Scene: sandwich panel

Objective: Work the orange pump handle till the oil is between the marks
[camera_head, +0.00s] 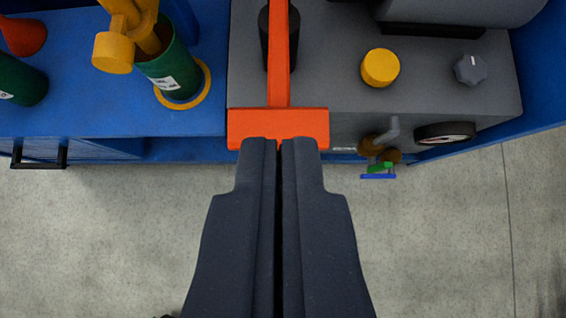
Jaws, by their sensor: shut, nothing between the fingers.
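The orange pump handle (279,55) runs down from the top of the view and ends in a wide orange crossbar (278,122). The handle passes over a dark round post on the grey unit. My gripper (279,142) is shut and empty, its fingertips overlapping the lower edge of the crossbar in the picture. I cannot tell whether they touch it. No oil level or marks can be made out.
The grey unit (332,70) carries a yellow cap (380,67), a grey knob (470,69) and a round gauge (445,133). Brass fittings (370,146) stick out in front. Left is a blue bench (110,115) with a green canister (172,72). Open floor lies in front.

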